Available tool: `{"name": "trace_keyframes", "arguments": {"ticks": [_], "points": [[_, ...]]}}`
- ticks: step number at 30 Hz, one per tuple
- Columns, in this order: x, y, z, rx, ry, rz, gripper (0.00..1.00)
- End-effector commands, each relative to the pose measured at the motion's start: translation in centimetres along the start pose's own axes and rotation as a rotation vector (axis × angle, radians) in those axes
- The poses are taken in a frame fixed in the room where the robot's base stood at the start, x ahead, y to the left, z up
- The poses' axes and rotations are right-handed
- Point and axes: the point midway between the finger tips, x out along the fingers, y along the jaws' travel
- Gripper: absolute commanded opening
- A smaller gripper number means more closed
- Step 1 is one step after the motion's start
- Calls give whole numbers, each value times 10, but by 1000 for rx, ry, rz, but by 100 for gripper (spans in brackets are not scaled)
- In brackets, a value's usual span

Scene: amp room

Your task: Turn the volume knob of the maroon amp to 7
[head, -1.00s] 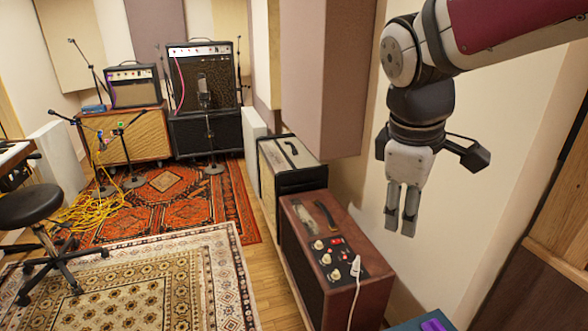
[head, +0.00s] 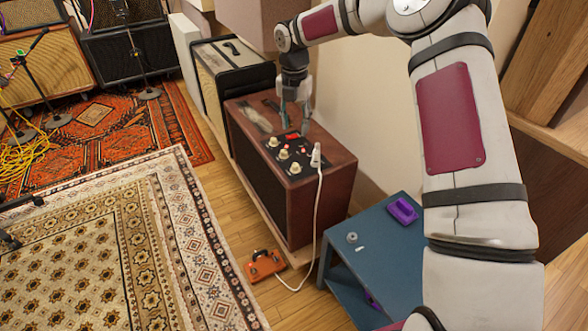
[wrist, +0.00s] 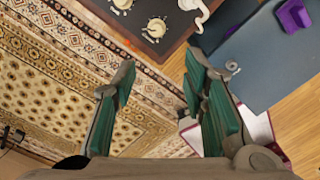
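The maroon amp (head: 325,185) stands on the floor by the wall, with a black control panel on top. Several cream knobs sit on the panel, among them a front one (head: 295,168), a middle one (head: 283,153) and a rear one (head: 273,142). Their labels are too small to read. My gripper (head: 293,118) is over the amp's top, behind the knobs. In the wrist view my gripper (wrist: 160,65) is open and empty, its green-padded fingers apart. The amp panel's edge and cream knobs (wrist: 155,28) show beyond the fingertips there.
A white plug (head: 316,155) stands in the panel, its cable running to an orange pedal (head: 264,265) on the floor. A blue cabinet (head: 375,245) with a purple object (head: 402,210) is at the right. A black-and-cream amp (head: 232,85) stands behind.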

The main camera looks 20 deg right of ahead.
Motion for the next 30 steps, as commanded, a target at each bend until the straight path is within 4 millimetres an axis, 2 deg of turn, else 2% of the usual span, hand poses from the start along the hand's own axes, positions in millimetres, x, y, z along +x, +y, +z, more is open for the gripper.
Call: {"name": "trace_keyframes", "arguments": {"ticks": [1, 2, 11, 24, 30], "points": [[15, 2, 5, -27, 11, 8, 40], [19, 3, 7, -40, 14, 11, 40], [46, 4, 11, -77, 21, 18, 40], [131, 5, 8, -74, 23, 17, 40], [156, 6, 8, -75, 21, 17, 40]]}}
